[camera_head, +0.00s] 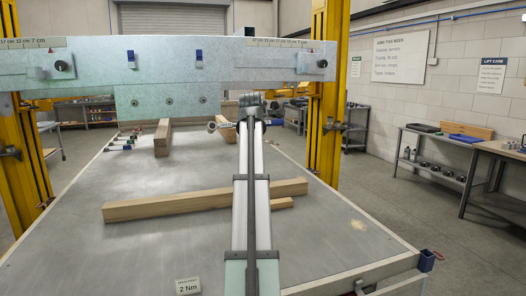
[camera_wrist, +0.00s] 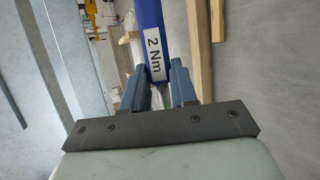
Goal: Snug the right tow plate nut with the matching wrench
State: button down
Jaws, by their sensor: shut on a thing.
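My gripper (camera_head: 250,108) is over the table, below the right part of the trailer frame beam (camera_head: 230,70). In the wrist view my gripper (camera_wrist: 160,82) is shut on a blue-handled wrench (camera_wrist: 150,15) labelled 2 Nm. In the head view a metal ring end of the wrench (camera_head: 212,126) sticks out left of the gripper; the rest is hidden. The right tow plate (camera_head: 307,65) is on the beam's right end, with a dark nut (camera_head: 322,64) on it. The gripper is below and left of that nut, apart from it. The left tow plate (camera_head: 45,67) also carries a dark nut.
Wooden beams (camera_head: 170,204) lie across the table (camera_head: 100,245), another (camera_head: 162,138) further back. Yellow posts (camera_head: 325,120) flank the frame.

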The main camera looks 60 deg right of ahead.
notch_tip(320, 180, up, 8)
jog(key=w+m+t+h, duration=0.2)
jog(key=h, duration=0.2)
jog(key=shift+w+d+h, duration=0.3)
jog(key=shift+w+d, duration=0.1)
jog(key=shift+f, duration=0.1)
jog(key=w+d+f+m+y, duration=0.1)
jog(key=w+f+m, duration=0.3)
jog(key=f, duration=0.4)
jog(key=shift+w+f+m+y, duration=0.2)
jog(key=shift+f+m+y, duration=0.1)
jog(key=shift+m+y, duration=0.3)
jog(key=shift+w+d, duration=0.8)
jog(key=shift+d, duration=0.05)
dwell(0.5)
